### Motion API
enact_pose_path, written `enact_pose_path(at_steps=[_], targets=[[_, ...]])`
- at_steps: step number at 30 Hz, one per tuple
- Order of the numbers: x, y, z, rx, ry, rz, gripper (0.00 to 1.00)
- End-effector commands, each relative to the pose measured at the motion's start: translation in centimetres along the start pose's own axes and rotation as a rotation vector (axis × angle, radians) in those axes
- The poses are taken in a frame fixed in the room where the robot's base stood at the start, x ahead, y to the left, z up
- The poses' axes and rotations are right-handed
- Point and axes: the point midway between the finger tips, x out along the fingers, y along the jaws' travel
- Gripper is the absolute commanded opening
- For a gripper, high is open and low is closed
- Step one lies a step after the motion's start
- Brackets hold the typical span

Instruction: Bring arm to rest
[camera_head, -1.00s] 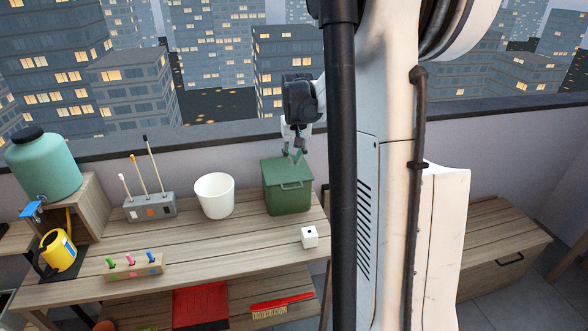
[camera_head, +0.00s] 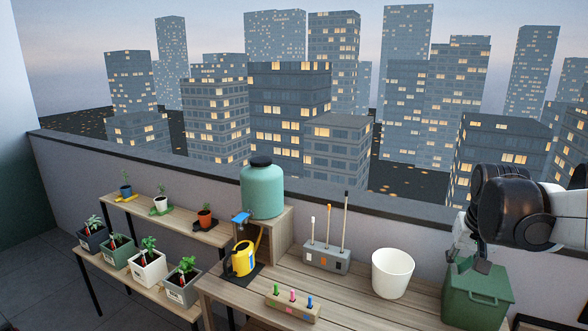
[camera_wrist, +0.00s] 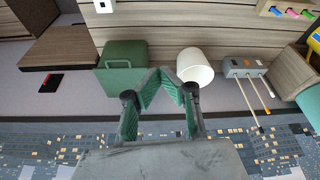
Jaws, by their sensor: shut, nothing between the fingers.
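My gripper (camera_wrist: 160,78) shows in the wrist view with its two green-padded fingertips together and nothing between them. In the head view my gripper (camera_head: 478,262) hangs at the right, in front of or above the green lidded bin (camera_head: 480,297); the exact gap cannot be told. In the wrist view the green bin (camera_wrist: 122,55) lies just left of the fingertips, and the white pot (camera_wrist: 195,66) lies just right of them.
The wooden bench (camera_head: 240,296) holds a teal water tank (camera_head: 262,190), a yellow watering can (camera_head: 243,258), a grey tool holder (camera_head: 326,258), a peg block (camera_head: 292,304) and the white pot (camera_head: 392,272). Potted plants (camera_head: 150,268) stand at the left. A parapet runs behind.

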Motion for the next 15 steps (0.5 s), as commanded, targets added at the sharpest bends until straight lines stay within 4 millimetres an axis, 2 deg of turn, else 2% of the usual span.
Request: enact_pose_path(at_steps=[1,6,15], targets=[[-0.4,-1.3,1.3,-0.021,0.016,-0.007,0.00],[-1.9,-4.7,5.1,-0.078,0.075,-0.029,0.00],[-3.1,-9.4,12.5,-0.179,0.176,-0.079,0.00]])
